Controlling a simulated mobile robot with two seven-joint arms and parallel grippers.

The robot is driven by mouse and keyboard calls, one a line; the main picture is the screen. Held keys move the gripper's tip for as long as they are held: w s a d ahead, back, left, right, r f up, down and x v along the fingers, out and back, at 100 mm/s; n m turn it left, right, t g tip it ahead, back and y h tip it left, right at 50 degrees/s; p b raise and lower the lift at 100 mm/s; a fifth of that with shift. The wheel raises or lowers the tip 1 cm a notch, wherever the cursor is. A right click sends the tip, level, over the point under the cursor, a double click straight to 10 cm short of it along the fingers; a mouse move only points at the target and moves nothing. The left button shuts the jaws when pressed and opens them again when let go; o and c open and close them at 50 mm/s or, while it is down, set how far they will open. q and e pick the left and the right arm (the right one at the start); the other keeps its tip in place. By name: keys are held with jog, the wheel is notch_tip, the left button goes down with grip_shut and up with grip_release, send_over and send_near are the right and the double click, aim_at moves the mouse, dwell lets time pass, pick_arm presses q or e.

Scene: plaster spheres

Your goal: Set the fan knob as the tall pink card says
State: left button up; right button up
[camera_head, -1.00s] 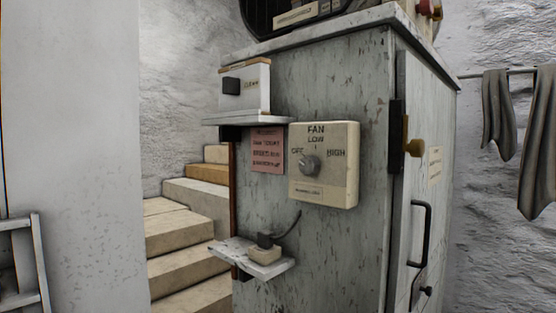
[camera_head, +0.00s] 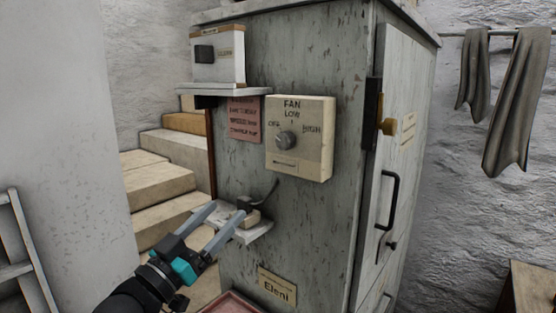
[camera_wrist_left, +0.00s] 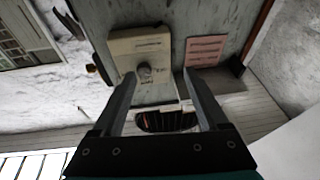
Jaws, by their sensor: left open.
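The fan panel (camera_head: 316,155) is a cream box on the grey-green cabinet's face, marked FAN, OFF, LOW and HIGH. Its round grey knob (camera_head: 287,140) sits below LOW; its exact setting is too small to tell. The knob also shows in the left wrist view (camera_wrist_left: 145,70). The pink card (camera_head: 244,120) is fixed left of the panel; its dark lines are too blurred to read surely. My left gripper (camera_head: 228,209) is open and empty, below and left of the panel in the head view. In the wrist view its fingers point toward the panel, apart from the knob.
A white switch box (camera_head: 218,58) stands on a shelf above the card. A small shelf (camera_head: 258,231) with a block and cord appears behind the left fingers. The cabinet door has a black handle (camera_head: 390,198). Stone steps (camera_head: 160,180) are at left.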

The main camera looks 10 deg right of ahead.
pick_arm(q)
notch_tip(320, 180, up, 5)
jog(key=s+d+m+g+h, duration=0.1)
jog(key=s+d+m+h, duration=0.1)
jog(key=p, duration=0.3)
send_near(282, 144)
jog(key=x, duration=0.8)
jog(key=shift+w+d+r, duration=0.15)
jog(key=shift+w+d, duration=0.05)
jog(key=shift+w, duration=0.05)
grip_shut()
